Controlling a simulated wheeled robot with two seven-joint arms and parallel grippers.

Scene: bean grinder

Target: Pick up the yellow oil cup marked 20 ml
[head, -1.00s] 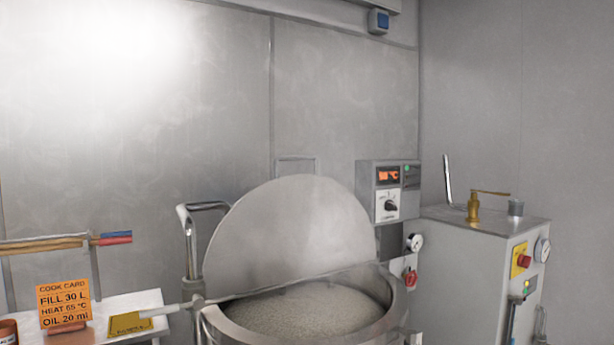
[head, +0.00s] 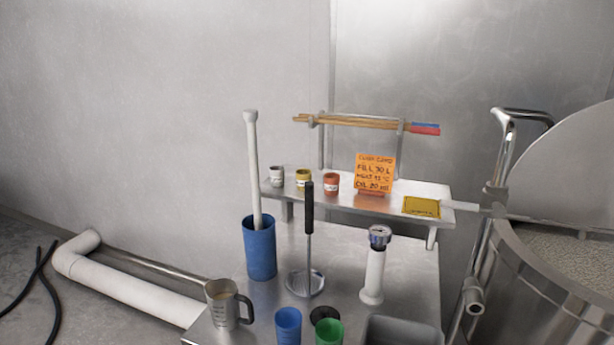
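The yellow oil cup (head: 303,179) stands upright on the raised metal shelf, between a white cup (head: 276,175) on its left and a red-orange cup (head: 331,183) on its right. Small labels show on the cups, but their print is too small to read. Neither of my grippers shows in the head view.
An orange cook card (head: 375,173) and a yellow plate (head: 421,206) sit on the shelf (head: 400,188). Below stand a blue container (head: 259,247), a ladle (head: 309,240), a white thermometer-like device (head: 374,268), a metal jug (head: 226,304), and blue (head: 288,326) and green (head: 328,332) cups. The kettle (head: 560,270) is at right.

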